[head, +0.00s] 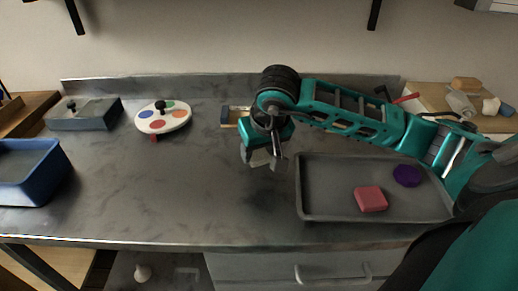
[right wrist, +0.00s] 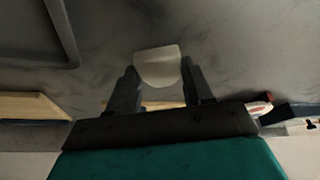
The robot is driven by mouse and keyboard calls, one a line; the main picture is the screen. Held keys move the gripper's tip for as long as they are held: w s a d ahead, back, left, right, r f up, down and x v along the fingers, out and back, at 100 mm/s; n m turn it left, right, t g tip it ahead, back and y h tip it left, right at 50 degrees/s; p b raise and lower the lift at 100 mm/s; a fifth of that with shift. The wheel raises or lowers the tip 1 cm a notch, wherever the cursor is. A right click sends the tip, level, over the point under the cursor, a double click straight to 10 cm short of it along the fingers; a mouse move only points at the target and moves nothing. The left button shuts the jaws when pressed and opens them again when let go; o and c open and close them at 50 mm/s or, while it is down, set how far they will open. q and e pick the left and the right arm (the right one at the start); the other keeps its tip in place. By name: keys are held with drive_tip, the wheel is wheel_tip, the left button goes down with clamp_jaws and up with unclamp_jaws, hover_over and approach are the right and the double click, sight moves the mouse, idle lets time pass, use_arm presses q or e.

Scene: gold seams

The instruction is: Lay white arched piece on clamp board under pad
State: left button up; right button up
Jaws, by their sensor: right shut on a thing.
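My right gripper (head: 262,160) is shut on the white arched piece (head: 260,158) and holds it above the grey worktop. In the right wrist view the white arched piece (right wrist: 158,67) sits between the two fingers, its rounded edge towards the palm. A low wooden item with a blue end, which looks like the clamp board (head: 229,116), lies behind my right gripper. My arm hides most of it, and I cannot make out its pad. My left gripper is not in view.
A grey tray (head: 326,214) with a pink block (head: 370,199) and a purple disc (head: 407,175) is right of my gripper. A white disc with coloured spots (head: 163,124), a grey box (head: 84,116) and a blue bin (head: 50,184) stand left. The middle-left worktop is clear.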

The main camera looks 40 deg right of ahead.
drive_tip(key=shift+f, duration=0.15)
drive_tip(key=o, duration=1.1)
